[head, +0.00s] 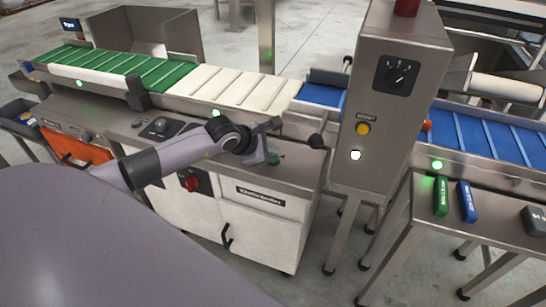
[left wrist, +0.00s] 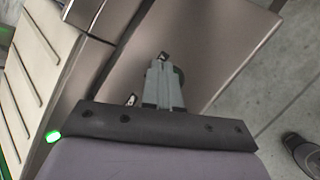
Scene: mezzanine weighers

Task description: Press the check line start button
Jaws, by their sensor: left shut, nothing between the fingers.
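A green button (head: 274,158) with a dark surround sits on the steel top of the white cabinet; I cannot read any label by it, so I cannot confirm it is the check line start button. My left gripper (head: 255,162) points down just left of it, fingers shut and empty. In the left wrist view the shut fingertips (left wrist: 163,58) are over the steel top, and a dark round part (left wrist: 179,75) is partly hidden behind them. I cannot tell whether the fingers touch anything. My right gripper is not in view.
A red knob (head: 191,183) is on the cabinet front. The conveyor (head: 230,87) runs behind. A steel control post (head: 385,110) with a yellow button (head: 362,129) and a white button (head: 355,155) stands to the right. Green and blue boxes (head: 468,201) lie on a side table.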

